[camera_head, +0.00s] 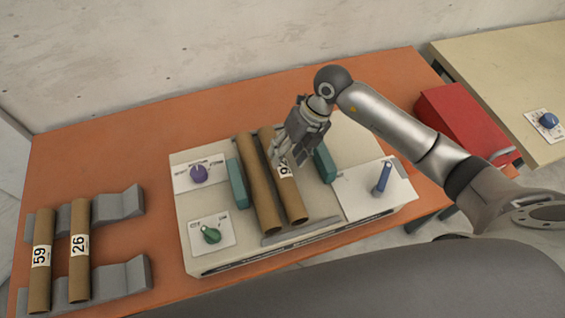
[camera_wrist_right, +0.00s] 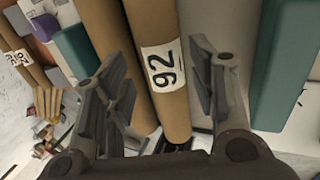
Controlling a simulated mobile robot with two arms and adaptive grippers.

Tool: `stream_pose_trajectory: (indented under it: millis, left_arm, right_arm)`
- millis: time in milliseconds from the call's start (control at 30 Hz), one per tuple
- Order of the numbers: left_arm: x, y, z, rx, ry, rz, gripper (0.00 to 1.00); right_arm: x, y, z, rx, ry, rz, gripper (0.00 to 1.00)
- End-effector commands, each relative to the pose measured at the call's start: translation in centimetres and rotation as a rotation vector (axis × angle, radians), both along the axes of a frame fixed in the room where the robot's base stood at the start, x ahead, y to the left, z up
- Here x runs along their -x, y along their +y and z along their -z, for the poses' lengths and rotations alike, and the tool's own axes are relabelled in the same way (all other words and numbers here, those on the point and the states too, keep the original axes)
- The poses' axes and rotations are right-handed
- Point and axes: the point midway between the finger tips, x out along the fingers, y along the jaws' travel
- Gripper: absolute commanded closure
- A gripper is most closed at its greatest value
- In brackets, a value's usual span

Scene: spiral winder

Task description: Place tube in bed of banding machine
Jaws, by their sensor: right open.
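The brown tube labelled 92 (camera_head: 294,204) lies in the bed of the banding machine (camera_head: 328,226), alongside an unlabelled brown tube or roller (camera_head: 259,190) on its left. My right gripper (camera_head: 286,162) is over tube 92 near its label and hides part of it. In the right wrist view, tube 92 (camera_wrist_right: 172,100) runs between the two open fingers, with gaps visible beside it. The second brown cylinder (camera_wrist_right: 110,40) is left of it there. My left gripper is not in view.
Tubes 59 (camera_head: 40,275) and 26 (camera_head: 79,270) rest on a grey rack (camera_head: 122,205) at left. Teal blocks (camera_head: 237,183) (camera_head: 325,163) flank the bed. Purple (camera_head: 198,173), green (camera_head: 210,235) and blue (camera_head: 384,177) controls sit on the machine. A red box (camera_head: 460,120) stands at right.

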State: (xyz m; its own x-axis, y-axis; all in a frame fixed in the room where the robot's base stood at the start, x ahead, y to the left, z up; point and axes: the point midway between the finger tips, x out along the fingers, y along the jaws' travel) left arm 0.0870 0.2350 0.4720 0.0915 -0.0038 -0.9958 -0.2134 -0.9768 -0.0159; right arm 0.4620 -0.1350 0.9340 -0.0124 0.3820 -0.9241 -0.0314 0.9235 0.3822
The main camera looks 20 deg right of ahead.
Motion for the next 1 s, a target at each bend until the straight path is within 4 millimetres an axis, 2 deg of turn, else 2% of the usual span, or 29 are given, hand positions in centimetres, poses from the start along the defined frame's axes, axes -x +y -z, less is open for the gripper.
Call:
stream_pose_trajectory:
  millis: [200,400,1000]
  left_arm:
    - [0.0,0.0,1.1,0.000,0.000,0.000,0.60]
    - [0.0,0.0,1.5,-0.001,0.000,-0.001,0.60]
    - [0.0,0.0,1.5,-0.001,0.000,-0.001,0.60]
  right_arm:
    - [-0.1,-1.8,-4.1,0.002,-0.004,-0.002,0.48]
    - [-0.1,-2.6,-6.3,0.001,0.000,-0.001,0.48]
    - [0.0,-2.8,-6.8,0.000,0.001,0.000,0.48]
